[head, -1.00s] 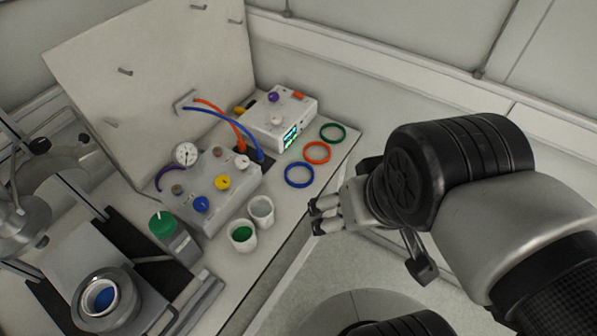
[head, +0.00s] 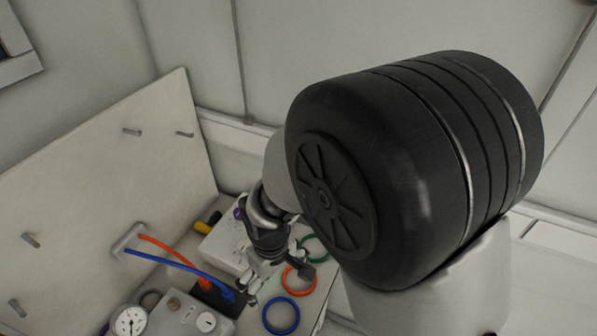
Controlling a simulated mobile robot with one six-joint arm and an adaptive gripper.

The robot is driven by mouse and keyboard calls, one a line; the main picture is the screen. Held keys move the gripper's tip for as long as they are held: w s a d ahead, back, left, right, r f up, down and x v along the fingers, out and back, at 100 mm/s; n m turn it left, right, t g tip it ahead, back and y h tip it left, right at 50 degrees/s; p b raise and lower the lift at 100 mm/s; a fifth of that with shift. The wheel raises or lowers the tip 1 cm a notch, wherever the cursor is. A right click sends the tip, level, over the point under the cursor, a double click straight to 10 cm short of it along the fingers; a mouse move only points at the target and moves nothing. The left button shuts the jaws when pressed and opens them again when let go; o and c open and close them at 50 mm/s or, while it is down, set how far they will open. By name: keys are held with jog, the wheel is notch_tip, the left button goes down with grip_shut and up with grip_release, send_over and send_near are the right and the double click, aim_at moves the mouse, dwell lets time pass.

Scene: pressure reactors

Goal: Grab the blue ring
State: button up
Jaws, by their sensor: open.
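The blue ring (head: 264,319) lies flat on the white bench at the bottom middle of the head view, close to the lower edge. My gripper (head: 262,281) is open and empty, pointing down over the bench. In the picture it sits just above and to the left of the blue ring, apart from it. Its exact height over the bench is hard to tell.
An orange ring (head: 313,284) and a green ring (head: 326,254) lie behind the blue one, partly hidden by my gripper and arm. A white control box (head: 222,247) stands behind my gripper. A gauge (head: 129,321) and hoses (head: 165,249) are to the left.

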jog(key=b, duration=0.4)
send_over(279, 314)
notch_tip(279, 314, down, 14)
jog(key=shift+w+a+r, duration=0.1)
jog(key=shift+w, duration=0.05)
notch_tip(279, 314, down, 5)
jog(key=shift+f+b, duration=0.1)
jog(key=shift+b, duration=0.9)
jog(key=c, duration=0.9)
